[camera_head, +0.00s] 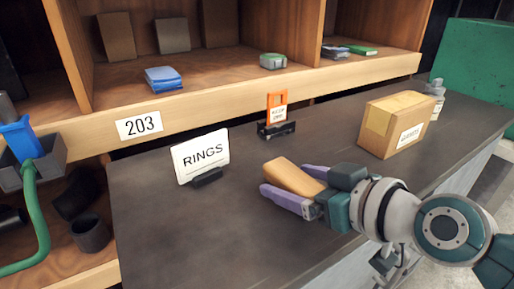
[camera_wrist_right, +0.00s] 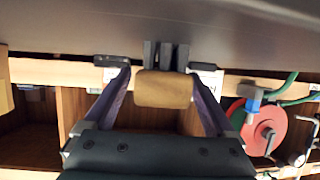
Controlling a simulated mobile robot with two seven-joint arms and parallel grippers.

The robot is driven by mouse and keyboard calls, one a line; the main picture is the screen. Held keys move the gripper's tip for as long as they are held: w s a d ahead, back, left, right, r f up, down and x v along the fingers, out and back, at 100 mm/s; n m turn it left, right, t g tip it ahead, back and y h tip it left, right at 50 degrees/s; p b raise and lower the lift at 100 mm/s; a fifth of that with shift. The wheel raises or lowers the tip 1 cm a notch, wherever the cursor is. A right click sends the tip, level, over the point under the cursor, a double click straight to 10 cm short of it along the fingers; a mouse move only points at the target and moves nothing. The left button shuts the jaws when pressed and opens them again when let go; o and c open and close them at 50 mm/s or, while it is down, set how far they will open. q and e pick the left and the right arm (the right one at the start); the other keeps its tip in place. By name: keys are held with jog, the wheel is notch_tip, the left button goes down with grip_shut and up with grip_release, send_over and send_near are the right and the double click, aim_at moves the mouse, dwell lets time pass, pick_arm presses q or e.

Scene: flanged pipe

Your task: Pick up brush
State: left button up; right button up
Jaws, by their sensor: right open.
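A tan wooden block-like piece, which I take to be the brush (camera_head: 293,177), is over the dark bench top in the head view. It also shows as a brown block (camera_wrist_right: 163,90) in the wrist view. My right gripper (camera_head: 291,184) has its two pale purple fingers apart, one on each side of the block. In the wrist view the fingers (camera_wrist_right: 163,88) stand open, with small gaps beside the block. I cannot tell whether the block touches the bench. My left gripper is not in view.
A RINGS sign (camera_head: 201,157) stands to the left on the bench (camera_head: 150,235). Behind are an orange sign in a black holder (camera_head: 277,114) and a cardboard box (camera_head: 396,125). A wooden shelf (camera_head: 200,112) borders the back. The left front of the bench is clear.

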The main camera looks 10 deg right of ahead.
jog(key=shift+w+a, duration=0.1)
grip_shut()
dwell(0.8)
